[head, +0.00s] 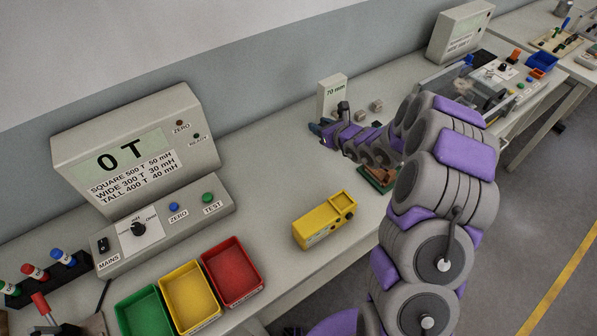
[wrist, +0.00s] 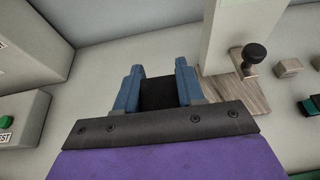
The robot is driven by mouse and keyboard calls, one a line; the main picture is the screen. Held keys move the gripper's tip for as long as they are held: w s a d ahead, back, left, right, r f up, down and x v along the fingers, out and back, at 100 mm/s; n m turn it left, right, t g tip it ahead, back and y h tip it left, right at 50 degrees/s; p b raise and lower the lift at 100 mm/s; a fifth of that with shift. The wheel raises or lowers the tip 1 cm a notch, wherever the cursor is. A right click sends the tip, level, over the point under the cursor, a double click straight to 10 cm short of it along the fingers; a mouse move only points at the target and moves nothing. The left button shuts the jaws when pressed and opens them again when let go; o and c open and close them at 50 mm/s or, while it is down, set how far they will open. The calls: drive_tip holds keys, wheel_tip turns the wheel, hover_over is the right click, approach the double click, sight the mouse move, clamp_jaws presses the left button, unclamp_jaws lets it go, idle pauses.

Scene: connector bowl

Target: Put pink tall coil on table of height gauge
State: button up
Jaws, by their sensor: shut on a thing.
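The height gauge (head: 332,92) is a pale upright block marked "70 mm" at the back of the bench. In the wrist view its pale column (wrist: 226,40), a black knob (wrist: 253,54) and a wood-grained base (wrist: 236,92) show at upper right. My gripper (head: 319,127) is low at the left front of the gauge. In the wrist view my gripper (wrist: 158,78) is shut on a dark block (wrist: 158,93) between its blue fingers, left of the wooden base and apart from it in the picture. I see no pink on the block, and no pink coil elsewhere.
Small grey blocks (head: 361,114) lie right of the gauge. A yellow box (head: 325,221) stands near the front edge, with red (head: 258,262), yellow and green bins at left. A large tester (head: 135,150) reading "0 T" stands against the wall. The bench between tester and gauge is clear.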

wheel_tip(320, 180, down, 4)
drive_tip(key=a, duration=0.2)
drive_tip(key=b, duration=0.1)
hover_over(314, 158)
wheel_tip(314, 158, down, 4)
drive_tip(key=shift+w+d+r, duration=0.1)
drive_tip(key=shift+d+f, duration=0.35)
drive_tip(key=shift+f, duration=0.55)
drive_tip(key=f, duration=0.1)
drive_tip(key=a+f+b, duration=0.1)
drive_tip(key=f, duration=0.1)
drive_tip(key=shift+f, duration=0.15)
